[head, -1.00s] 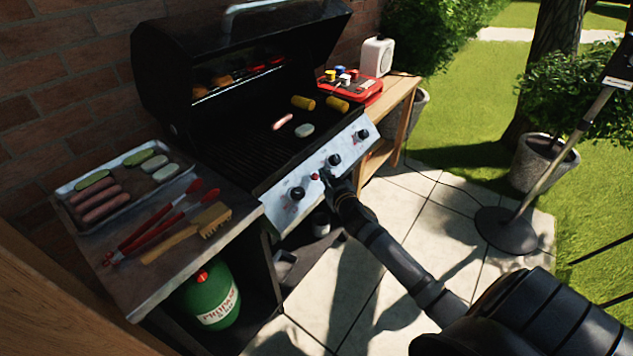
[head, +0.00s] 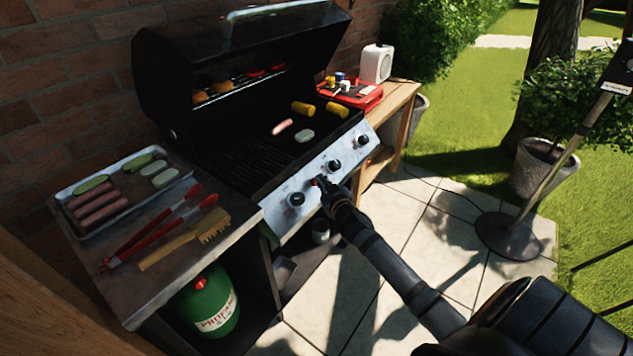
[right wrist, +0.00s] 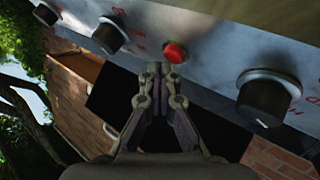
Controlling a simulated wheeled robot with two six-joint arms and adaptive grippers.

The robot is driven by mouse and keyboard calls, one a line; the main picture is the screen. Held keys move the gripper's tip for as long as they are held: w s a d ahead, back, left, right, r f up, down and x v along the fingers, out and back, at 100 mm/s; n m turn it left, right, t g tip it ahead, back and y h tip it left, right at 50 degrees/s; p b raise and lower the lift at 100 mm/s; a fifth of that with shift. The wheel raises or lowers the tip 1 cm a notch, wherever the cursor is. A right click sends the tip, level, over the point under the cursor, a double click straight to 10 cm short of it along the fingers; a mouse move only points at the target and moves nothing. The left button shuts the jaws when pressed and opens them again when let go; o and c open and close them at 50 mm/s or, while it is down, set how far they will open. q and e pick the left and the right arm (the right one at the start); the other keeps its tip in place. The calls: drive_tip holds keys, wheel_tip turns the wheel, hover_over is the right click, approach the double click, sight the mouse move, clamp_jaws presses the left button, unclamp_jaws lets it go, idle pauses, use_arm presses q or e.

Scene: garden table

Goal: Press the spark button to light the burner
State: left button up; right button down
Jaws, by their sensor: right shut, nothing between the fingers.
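The grill's metal control panel (head: 315,180) faces me with a row of black knobs, among them a left knob (head: 296,200), a middle knob (head: 333,167) and a right knob (head: 362,135). The round red spark button (right wrist: 175,52) sits on the panel between two knobs. My right gripper (head: 321,182) is shut and empty, right at the panel by the button. In the right wrist view its fingertips (right wrist: 158,67) are just below and slightly left of the button; I cannot tell whether they touch it. No flame shows at the grill. My left gripper is not in view.
A side shelf (head: 165,275) at left holds a tray (head: 128,205), red tongs (head: 150,235) and a brush (head: 185,238). A green propane tank (head: 210,305) stands below. A wooden side table (head: 398,105) is at right. The patio before the grill is open.

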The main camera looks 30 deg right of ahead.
idle(0.6)
drive_tip(key=shift+w+a+f, duration=0.15)
drive_tip(key=shift+w+f, duration=0.15)
idle(0.3)
drive_tip(key=shift+s+r, duration=0.3)
drive_tip(key=s+d+r+p, duration=0.2)
drive_tip(key=s+r+p, duration=0.1)
drive_tip(key=s+r, duration=0.1)
idle(0.6)
